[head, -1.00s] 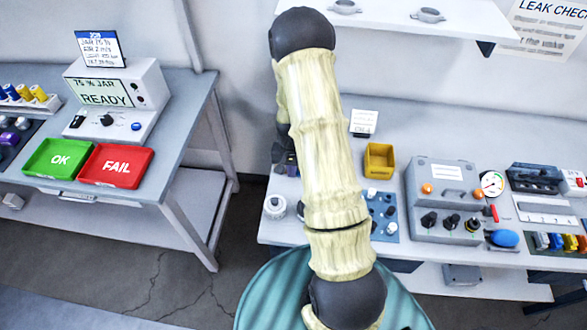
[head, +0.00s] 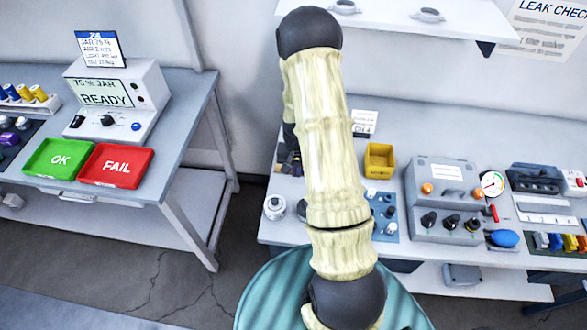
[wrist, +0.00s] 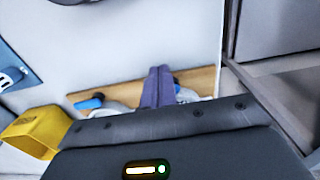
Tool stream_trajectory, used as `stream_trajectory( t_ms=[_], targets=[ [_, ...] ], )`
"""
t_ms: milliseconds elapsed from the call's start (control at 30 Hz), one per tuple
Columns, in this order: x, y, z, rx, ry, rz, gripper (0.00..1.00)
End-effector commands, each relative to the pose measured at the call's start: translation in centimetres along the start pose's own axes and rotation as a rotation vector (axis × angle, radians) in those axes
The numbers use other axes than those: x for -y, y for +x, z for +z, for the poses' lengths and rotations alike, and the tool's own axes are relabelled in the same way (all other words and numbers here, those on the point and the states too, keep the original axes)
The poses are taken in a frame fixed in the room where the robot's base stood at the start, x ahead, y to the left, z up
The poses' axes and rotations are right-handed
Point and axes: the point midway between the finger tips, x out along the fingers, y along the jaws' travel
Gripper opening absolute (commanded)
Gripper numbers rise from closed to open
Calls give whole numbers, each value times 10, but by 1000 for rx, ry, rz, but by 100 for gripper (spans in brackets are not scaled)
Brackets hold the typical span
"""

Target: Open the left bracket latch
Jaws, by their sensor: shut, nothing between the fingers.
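My gripper (wrist: 158,88) shows in the wrist view with its purple fingers shut together and empty. The fingers overlap a wooden strip (wrist: 130,92) that carries two blue-tipped latch levers. One lever (wrist: 88,103) is apart from the fingers on the left. The other lever (wrist: 186,94) is just right of the fingers, partly hidden by them; contact cannot be told. The wrist view is turned round against the head view, so this lever is on the head view's left side. White round parts beside both levers are partly hidden. In the head view my arm hides the strip.
A yellow bin (head: 379,160) stands right of my arm; it also shows in the wrist view (wrist: 36,130). A blue mat (head: 386,226) with small parts and a grey gauge box (head: 440,190) are further right. A white-grey jar (head: 274,207) stands near the bench's front left.

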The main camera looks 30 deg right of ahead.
Motion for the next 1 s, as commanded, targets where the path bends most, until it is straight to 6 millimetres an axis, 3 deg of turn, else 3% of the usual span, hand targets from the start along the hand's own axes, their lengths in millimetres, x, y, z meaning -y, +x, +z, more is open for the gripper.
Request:
stream_trajectory(
  t_ms=[1000],
  targets=[
    [-9, 0, -5, 0, -1, 0, 0]
  ],
)
